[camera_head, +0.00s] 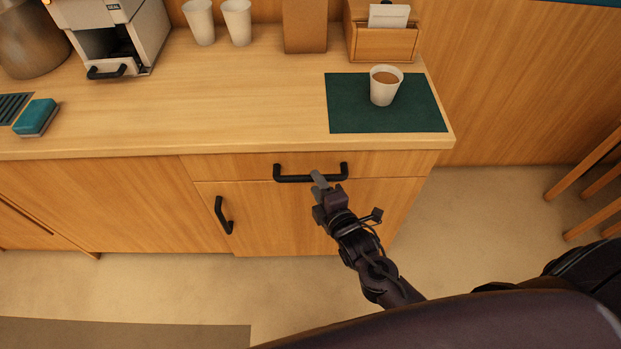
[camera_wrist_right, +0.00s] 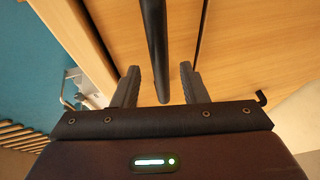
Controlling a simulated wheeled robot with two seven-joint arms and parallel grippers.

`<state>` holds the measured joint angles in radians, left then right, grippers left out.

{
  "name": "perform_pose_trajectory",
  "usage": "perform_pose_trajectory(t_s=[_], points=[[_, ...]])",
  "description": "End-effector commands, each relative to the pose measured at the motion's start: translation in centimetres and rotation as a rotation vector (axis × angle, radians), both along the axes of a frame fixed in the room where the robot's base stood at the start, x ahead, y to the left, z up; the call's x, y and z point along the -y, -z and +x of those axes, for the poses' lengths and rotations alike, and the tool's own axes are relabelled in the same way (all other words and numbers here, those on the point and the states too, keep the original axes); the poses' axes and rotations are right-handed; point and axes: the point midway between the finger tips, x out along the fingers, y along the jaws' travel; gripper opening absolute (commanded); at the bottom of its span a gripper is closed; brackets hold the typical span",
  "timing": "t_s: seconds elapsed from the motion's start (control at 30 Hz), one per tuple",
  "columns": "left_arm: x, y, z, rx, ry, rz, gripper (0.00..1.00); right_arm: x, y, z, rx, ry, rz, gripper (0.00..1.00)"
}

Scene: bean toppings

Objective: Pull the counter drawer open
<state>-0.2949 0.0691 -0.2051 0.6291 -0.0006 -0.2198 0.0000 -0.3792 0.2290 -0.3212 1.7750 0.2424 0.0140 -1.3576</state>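The counter drawer (camera_head: 400,165) is a wide wooden front just under the countertop, and it looks shut. Its black bar handle (camera_head: 290,179) runs across the drawer's middle. My right gripper (camera_head: 319,181) is at the right half of this handle. In the right wrist view the handle bar (camera_wrist_right: 155,40) lies between the two fingers of my right gripper (camera_wrist_right: 158,75). The fingers are apart, with a gap on each side of the bar. My left gripper is not in view.
A cupboard door with a black handle (camera_head: 223,215) is below the drawer. On the counter (camera_head: 230,110) are a dark green mat (camera_head: 350,115) with a full cup (camera_head: 382,95), two empty cups, a sponge (camera_head: 36,117) and a grey machine (camera_head: 125,45). Wooden legs (camera_head: 590,165) stand at the right.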

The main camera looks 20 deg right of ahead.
Motion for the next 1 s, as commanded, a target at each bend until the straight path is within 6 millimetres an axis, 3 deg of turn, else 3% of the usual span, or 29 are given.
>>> perform_pose_trajectory(t_s=[0.23, 0.57, 0.87, 1.0], points=[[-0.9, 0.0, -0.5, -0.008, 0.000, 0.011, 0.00, -0.4, 0.6, 3.1, 0.000, 0.000, 0.001, 0.39], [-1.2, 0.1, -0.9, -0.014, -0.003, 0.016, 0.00, -0.5, 0.8, 3.6, -0.002, 0.000, 0.002, 0.39], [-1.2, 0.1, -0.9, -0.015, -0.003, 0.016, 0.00, -0.5, 0.8, 3.5, -0.002, 0.000, 0.002, 0.03], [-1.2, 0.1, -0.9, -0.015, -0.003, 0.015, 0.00, -0.5, 0.8, 3.5, -0.003, -0.001, 0.002, 0.00]])
